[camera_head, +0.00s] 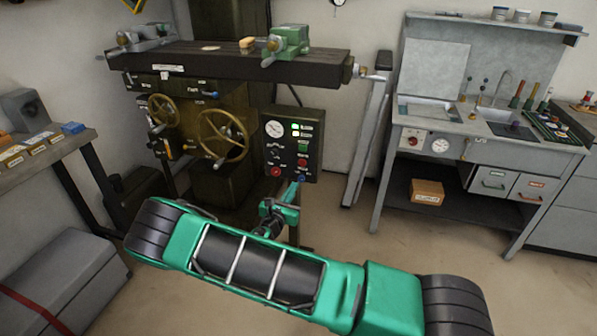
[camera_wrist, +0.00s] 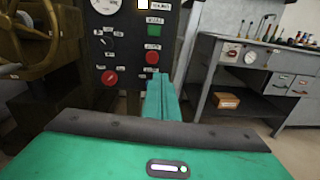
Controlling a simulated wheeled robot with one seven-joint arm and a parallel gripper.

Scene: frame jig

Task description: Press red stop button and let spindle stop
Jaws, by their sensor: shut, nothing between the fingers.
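The dark control panel (camera_head: 284,150) stands upright on the front of the milling machine. My green gripper (camera_head: 296,186) is shut and empty, in front of the panel's lower right edge. In the wrist view my gripper (camera_wrist: 160,84) points at the panel just below the red button; I cannot tell whether it touches. The spindle cannot be made out.
Handwheels (camera_head: 222,136) are left of the panel, and the machine table (camera_head: 215,62) with vises is above it. A grey post (camera_head: 367,130) stands to the right, then a sink bench (camera_head: 480,140). A side table (camera_head: 45,150) is at left. Floor at front right is clear.

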